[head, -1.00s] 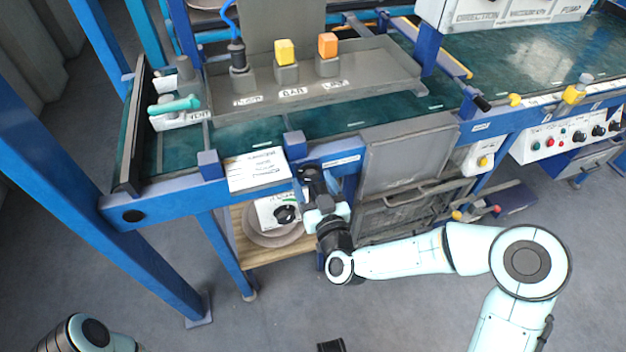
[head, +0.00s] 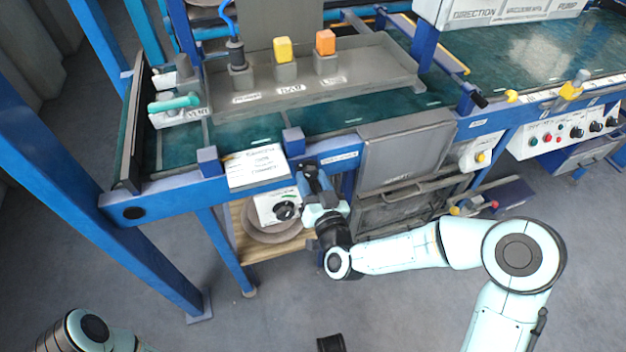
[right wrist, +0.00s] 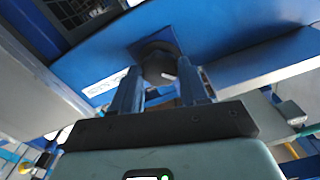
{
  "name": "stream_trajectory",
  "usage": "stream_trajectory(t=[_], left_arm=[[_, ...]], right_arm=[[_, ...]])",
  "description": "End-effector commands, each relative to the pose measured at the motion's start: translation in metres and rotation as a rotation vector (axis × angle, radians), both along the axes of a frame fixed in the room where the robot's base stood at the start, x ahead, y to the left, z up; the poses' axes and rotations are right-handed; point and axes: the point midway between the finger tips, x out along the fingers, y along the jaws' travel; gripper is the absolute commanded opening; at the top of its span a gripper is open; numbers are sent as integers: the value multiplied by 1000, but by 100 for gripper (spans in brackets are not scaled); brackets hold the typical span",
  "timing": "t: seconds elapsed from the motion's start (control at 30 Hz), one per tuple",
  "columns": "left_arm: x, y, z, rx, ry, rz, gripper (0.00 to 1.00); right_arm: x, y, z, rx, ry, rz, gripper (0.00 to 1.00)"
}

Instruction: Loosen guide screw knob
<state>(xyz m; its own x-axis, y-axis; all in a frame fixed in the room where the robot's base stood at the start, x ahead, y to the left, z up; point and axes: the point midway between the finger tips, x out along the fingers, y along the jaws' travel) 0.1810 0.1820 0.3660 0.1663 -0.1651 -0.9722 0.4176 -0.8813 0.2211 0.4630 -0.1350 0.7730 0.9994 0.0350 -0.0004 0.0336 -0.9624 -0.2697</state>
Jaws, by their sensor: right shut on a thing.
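The guide screw knob (right wrist: 159,64) is a dark round knob on the blue frame in the right wrist view. My right gripper (right wrist: 160,82) has a finger on each side of it and is shut on it. In the head view my right gripper (head: 311,178) is at the front edge of the blue conveyor frame (head: 335,158), just right of the white label plate; there the knob is largely hidden by the gripper.
A white box with a black dial (head: 284,210) is close left of my right gripper. A grey panel (head: 405,155) stands close on the right. A blue post (head: 90,180) rises at the left. The floor in front is mostly clear.

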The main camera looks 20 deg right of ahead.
Motion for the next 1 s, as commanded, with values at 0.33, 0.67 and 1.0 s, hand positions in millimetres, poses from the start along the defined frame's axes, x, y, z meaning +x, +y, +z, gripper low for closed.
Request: stream_trajectory(t=[0.33,0.67,1.0], left_arm=[[8,-1,7,3,-27,-1,43],[11,-1,9,3,-37,-3,43],[12,-2,11,2,-40,-2,43]], right_arm=[[1,0,2,329,6,0,14],[1,0,3,642,15,0,14],[1,0,3,964,26,1,14]])
